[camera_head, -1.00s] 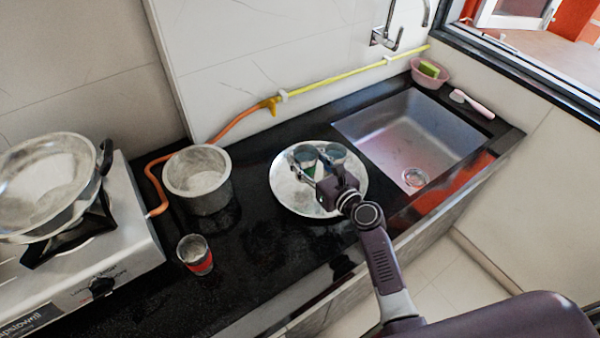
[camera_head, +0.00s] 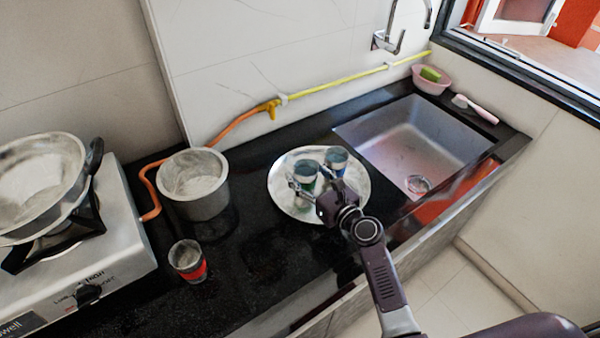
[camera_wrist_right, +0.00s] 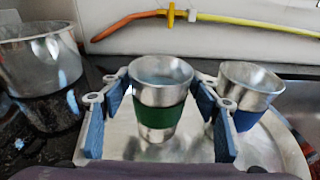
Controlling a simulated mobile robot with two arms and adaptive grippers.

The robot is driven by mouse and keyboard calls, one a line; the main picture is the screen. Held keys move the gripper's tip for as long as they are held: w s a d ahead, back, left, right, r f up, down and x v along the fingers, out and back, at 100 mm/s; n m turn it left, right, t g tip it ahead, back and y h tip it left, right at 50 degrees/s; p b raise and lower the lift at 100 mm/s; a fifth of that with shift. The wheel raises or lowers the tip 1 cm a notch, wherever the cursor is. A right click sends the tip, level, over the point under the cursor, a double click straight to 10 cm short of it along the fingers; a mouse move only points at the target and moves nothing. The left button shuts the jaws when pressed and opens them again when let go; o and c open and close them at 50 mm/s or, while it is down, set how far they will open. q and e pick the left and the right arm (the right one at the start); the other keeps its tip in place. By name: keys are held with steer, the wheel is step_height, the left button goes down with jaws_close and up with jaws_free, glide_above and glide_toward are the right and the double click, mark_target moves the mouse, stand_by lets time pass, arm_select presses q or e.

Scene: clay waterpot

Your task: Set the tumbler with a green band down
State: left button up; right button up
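The metal tumbler with a green band (camera_head: 306,171) stands upright on the round steel tray (camera_head: 283,206). In the right wrist view the green-banded tumbler (camera_wrist_right: 158,113) is straight ahead, between and slightly beyond the fingertips. My right gripper (camera_head: 317,183) is open; in the wrist view its blue-padded fingers (camera_wrist_right: 164,90) are spread on either side of the tumbler, with small gaps. A second tumbler with a blue band (camera_head: 336,161) stands close to its right on the tray; it also shows in the wrist view (camera_wrist_right: 247,95), just beyond the right finger. My left gripper is not in view.
A red-banded tumbler (camera_head: 188,262) stands on the black counter at the left. A steel pot (camera_head: 196,185) is behind it, beside the stove (camera_head: 110,260) with a pan. The sink (camera_head: 410,140) lies right of the tray. A hose (camera_head: 330,83) runs along the wall.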

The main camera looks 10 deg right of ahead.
steer(key=shift+o, duration=0.3)
steer(key=shift+r, duration=0.15)
steer(key=shift+r+p, duration=0.3)
steer(key=shift+p, duration=0.05)
steer(key=v, duration=1.2)
steer(key=shift+f+b, duration=0.15)
steer(key=shift+b, duration=0.2)
